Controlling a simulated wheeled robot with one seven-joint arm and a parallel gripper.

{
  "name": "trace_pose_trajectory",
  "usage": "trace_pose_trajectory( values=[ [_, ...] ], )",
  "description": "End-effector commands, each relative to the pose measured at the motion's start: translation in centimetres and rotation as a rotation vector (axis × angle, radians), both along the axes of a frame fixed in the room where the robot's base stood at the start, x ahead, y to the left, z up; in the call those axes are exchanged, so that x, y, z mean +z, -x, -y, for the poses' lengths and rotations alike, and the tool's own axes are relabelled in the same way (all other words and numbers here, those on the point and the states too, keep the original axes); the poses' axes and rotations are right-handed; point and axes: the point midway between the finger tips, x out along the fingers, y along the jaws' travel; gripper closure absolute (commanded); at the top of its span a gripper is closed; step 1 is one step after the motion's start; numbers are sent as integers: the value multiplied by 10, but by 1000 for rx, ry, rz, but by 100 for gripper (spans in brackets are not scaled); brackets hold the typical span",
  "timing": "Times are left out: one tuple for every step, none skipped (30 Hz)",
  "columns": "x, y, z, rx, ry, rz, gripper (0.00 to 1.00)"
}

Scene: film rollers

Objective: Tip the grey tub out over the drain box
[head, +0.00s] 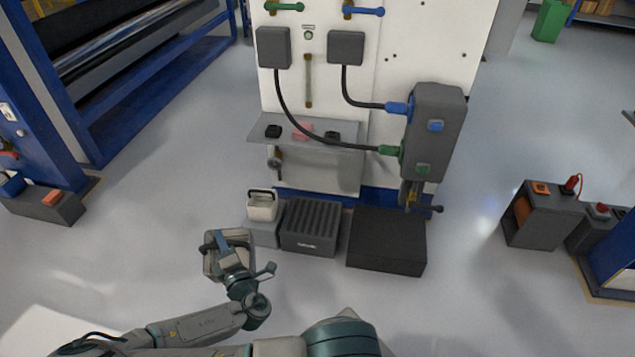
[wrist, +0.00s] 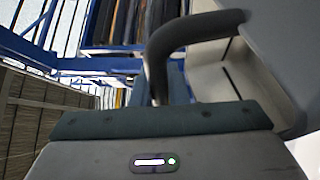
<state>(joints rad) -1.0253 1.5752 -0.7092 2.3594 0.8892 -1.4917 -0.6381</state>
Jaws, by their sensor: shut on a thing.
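My gripper (head: 224,247) is shut on the dark handle of a grey tub (head: 213,268), at the lower left of the machine in the head view. The gripper and wrist cover much of this tub. In the wrist view the dark curved handle (wrist: 190,35) rises beyond the gripper's front, with pale tub walls (wrist: 212,85) at right. The tub's contents cannot be made out. A dark grey box with a slatted top (head: 312,226), seemingly the drain box, stands on the floor to the right of the held tub and apart from it.
A second pale tub with a black handle (head: 262,208) stands upright on a grey block (head: 264,234) left of the slatted box. A flat black box (head: 387,241) stands to its right. The white machine panel (head: 318,80) with its grey shelf (head: 345,136) rises behind.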

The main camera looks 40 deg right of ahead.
Motion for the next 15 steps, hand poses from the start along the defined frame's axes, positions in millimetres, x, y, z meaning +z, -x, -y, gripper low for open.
trace_pose_trajectory(
  values=[
    [5,0,0,0,-9,-14,100],
    [6,0,0,0,-14,-22,100],
    [6,0,0,0,-22,-33,100],
    [6,0,0,0,-29,-43,100],
    [6,0,0,0,-34,-53,100],
    [6,0,0,0,-41,-64,100],
    [7,0,0,0,-46,-73,100],
    [7,0,0,-1,-51,-82,100],
    [7,0,0,-1,-58,-93,100],
    [8,0,0,-1,-64,-102,100],
    [8,0,0,-1,-69,-110,100],
    [8,0,0,-1,-77,-123,100],
    [8,0,1,-1,-82,-131,100],
    [9,0,1,-2,-88,-139,100],
    [9,0,0,-1,-95,-152,100]
  ],
)
